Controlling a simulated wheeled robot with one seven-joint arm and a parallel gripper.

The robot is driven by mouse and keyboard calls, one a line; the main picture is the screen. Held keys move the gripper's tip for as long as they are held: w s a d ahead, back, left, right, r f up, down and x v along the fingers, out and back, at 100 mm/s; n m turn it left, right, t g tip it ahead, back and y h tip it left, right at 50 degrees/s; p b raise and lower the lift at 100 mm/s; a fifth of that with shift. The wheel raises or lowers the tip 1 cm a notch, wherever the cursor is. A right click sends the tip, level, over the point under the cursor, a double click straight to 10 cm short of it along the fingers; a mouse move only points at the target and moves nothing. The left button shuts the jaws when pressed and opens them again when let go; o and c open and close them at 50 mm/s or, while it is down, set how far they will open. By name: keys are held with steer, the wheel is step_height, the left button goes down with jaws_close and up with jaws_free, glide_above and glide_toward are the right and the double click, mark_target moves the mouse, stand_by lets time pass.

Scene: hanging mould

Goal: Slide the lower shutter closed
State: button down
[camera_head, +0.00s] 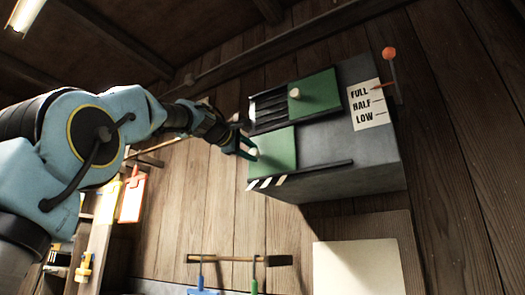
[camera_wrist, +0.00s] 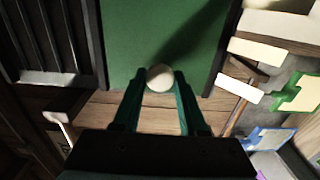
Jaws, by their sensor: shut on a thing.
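The lower shutter (camera_head: 276,158) is a green panel at the left end of the lower track on a grey box. No slats show around it, and what lies behind it is hidden. Its pale round knob (camera_head: 253,153) is near its left edge. My gripper (camera_head: 246,149) reaches in from the left and is shut on this knob. In the wrist view, the knob (camera_wrist: 160,77) sits between the two teal fingers (camera_wrist: 166,76), with the green lower shutter (camera_wrist: 150,35) beyond.
The upper green shutter (camera_head: 318,94) with a pale knob sits right of dark slats (camera_head: 268,106). A FULL/HALF/LOW label (camera_head: 368,106) and an orange-knobbed lever (camera_head: 389,54) are at the box's right. Black-and-white stripes (camera_head: 265,184) edge the lower track. Tools hang below.

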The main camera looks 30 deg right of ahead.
steer(key=shift+w+a, duration=0.15)
steer(key=shift+w, duration=0.05)
steer(key=c, duration=0.8)
jaws_free()
steer(key=shift+w, duration=0.15)
steer(key=o, duration=0.3)
steer(key=shift+o, duration=0.2)
steer(key=b+v, duration=0.5)
steer(key=v, duration=0.6)
